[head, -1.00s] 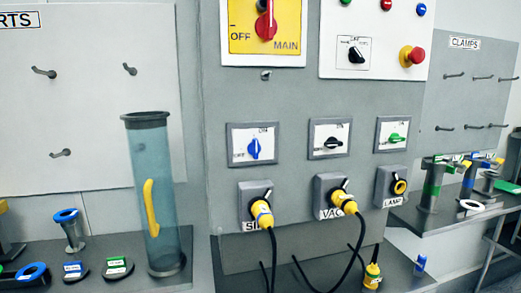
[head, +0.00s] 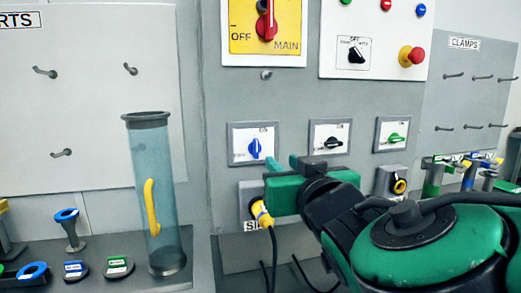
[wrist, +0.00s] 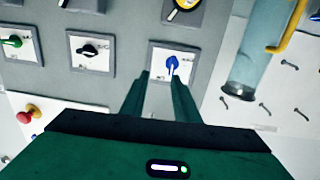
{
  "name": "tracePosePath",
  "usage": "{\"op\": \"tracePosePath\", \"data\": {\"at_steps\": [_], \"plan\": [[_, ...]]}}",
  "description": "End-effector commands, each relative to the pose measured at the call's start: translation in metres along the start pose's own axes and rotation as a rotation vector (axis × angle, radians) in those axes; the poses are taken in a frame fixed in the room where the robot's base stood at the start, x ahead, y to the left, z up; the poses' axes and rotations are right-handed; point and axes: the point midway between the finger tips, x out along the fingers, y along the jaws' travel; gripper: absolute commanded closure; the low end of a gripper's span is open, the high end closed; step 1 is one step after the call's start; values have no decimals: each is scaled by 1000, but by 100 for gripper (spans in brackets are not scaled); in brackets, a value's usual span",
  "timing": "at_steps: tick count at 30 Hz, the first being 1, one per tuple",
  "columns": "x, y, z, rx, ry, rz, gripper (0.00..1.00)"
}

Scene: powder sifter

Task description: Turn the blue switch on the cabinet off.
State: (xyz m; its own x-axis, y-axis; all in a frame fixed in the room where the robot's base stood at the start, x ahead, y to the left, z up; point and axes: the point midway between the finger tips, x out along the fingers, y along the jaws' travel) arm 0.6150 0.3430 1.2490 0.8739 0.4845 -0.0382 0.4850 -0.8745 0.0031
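The blue switch (head: 255,148) is a knob on a white plate in a grey frame, the left one of a row of three on the cabinet (head: 290,95). Its handle stands about upright. My gripper (head: 268,170) is just below and right of it in the head view, in front of the cabinet. In the wrist view, which is turned upside down, the blue switch (wrist: 172,65) lies just beyond the fingertips of my gripper (wrist: 159,78). The fingers are apart with nothing between them. I cannot tell whether a finger touches the knob.
A black switch (head: 331,143) and a green switch (head: 393,139) sit to the right. A yellow plug (head: 262,213) with a black cable hangs below the blue switch. A clear blue tube (head: 156,200) stands at left. The red main switch (head: 266,25) is above.

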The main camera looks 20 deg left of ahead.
Motion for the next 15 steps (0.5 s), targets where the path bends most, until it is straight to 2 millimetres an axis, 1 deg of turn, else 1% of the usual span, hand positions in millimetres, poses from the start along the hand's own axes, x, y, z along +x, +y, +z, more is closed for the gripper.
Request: {"op": "tracePosePath", "data": {"at_steps": [1,3,7,11,15], "plan": [[-3,-12,-4,0,17,-22,72],[-4,-21,-8,2,31,-38,72],[3,-25,-10,4,40,-45,72],[22,-25,-10,4,38,-43,72],[48,-26,-11,4,38,-43,72]]}}
